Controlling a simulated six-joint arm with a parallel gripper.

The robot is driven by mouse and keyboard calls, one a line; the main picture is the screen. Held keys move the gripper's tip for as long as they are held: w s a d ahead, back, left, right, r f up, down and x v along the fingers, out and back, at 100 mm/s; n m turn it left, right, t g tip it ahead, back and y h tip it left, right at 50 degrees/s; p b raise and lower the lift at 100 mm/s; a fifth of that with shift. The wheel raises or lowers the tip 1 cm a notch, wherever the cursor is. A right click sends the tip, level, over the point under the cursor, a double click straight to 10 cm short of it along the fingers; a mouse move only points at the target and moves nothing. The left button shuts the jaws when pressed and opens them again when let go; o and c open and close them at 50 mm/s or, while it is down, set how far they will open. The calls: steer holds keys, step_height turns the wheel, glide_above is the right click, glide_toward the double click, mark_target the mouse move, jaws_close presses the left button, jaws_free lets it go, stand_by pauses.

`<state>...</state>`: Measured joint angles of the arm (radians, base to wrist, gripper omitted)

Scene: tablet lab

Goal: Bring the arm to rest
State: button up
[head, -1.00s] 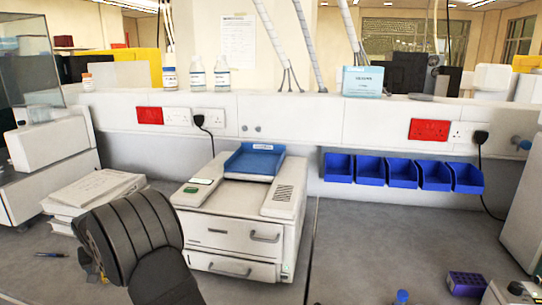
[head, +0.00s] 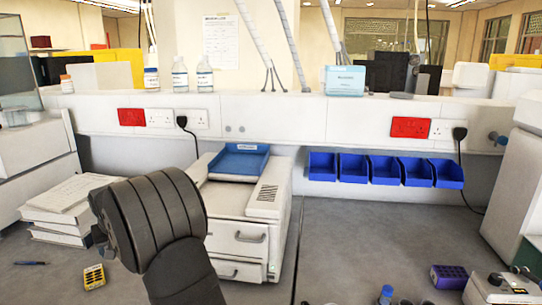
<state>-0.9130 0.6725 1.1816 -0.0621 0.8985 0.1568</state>
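A dark grey, ribbed joint of my arm (head: 160,220) rises from the bottom of the head view, left of centre. It hides the left part of the white printer-like machine (head: 233,228) behind it. My gripper's fingers do not show, so I cannot see whether they hold anything. A small dark part shows at the joint's left edge, too little of it to make out.
A yellow rack (head: 94,277), a pen (head: 30,263) and stacked papers (head: 68,212) lie left of my arm. A blue tray (head: 239,160) tops the machine. Blue bins (head: 385,169) line the wall. A purple rack (head: 449,277) and blue-capped tube (head: 386,294) are at front right. The middle-right bench is clear.

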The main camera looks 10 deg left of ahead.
step_height(320, 180, up, 20)
steer(key=w+d+f, duration=0.1)
steer(key=d, duration=0.1)
steer(key=w+d+m, duration=0.2)
steer(key=w+d, duration=0.3)
steer(key=d, duration=0.3)
steer(key=w+d+r+m+h, duration=0.1)
steer(key=w+d+m, duration=0.1)
steer(key=w+d, duration=0.3)
steer(key=d, duration=0.4)
steer(key=shift+t, duration=0.4)
